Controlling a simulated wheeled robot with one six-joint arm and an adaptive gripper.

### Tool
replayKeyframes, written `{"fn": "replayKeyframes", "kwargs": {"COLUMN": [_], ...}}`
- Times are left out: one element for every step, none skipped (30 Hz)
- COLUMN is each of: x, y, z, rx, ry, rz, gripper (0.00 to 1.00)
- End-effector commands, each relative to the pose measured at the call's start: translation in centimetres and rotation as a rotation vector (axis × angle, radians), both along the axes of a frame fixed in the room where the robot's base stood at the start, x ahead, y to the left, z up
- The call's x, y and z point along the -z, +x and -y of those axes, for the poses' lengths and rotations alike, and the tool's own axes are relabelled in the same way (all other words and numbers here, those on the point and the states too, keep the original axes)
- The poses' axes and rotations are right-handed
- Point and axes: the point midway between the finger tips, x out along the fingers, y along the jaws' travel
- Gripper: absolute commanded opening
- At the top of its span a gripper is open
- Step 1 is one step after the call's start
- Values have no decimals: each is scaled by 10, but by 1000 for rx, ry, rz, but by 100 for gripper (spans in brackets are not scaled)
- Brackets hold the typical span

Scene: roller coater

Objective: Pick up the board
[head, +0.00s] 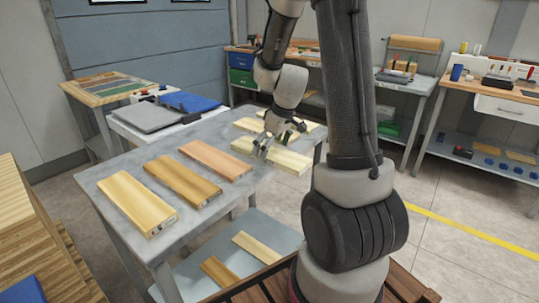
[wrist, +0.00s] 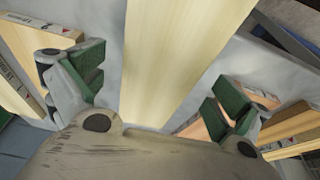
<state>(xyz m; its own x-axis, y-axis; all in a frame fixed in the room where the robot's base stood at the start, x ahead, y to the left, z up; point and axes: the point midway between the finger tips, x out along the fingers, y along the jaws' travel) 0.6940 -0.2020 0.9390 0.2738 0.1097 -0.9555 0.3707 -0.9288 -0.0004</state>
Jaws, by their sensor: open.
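A pale wooden board (head: 288,160) lies near the right end of the grey table (head: 235,192). My gripper (head: 273,147) points down over this board and is open. In the wrist view the pale board (wrist: 178,55) runs up the picture between my two green-padded fingers (wrist: 158,95), with grey surface showing on both sides of it. Neither finger appears to touch it. How far the fingertips are above the tabletop is hard to tell. My gripper hides part of the board in the head view.
Three more boards lie left of it: a reddish one (head: 215,159), a brown one (head: 182,180) and a yellowish one (head: 137,203). Others (head: 249,125) lie just behind my gripper. Two boards (head: 257,247) rest on the lower shelf. A grey tray (head: 150,117) stands behind the table.

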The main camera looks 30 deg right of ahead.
Motion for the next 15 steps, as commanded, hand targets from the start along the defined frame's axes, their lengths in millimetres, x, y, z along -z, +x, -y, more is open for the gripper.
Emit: {"fn": "replayKeyframes", "kwargs": {"x": [4,5,5,5,5,5,5,5,5,5,5,5,5,5,5], "y": [1,1,2,2,2,2,2,2,2,2,2,2,2,2,2], "z": [-1,-1,-1,-1,-1,-1,-1,-1,-1,-1,-1,-1,-1,-1,-1], "rx": [1,1,0,0,0,0,0,0,0,0,0,0,0,0,0], "ry": [1,0,-1,-1,-1,-1,-1,-1,-1,-1,-1,-1,-1,-1,-1], "rz": [-1,0,0,1,1,1,1,1,1,1,1,1,1,0,1], "gripper": [100,100,100,100,100,100,100,100,96,91,85,78,73,67,60]}}
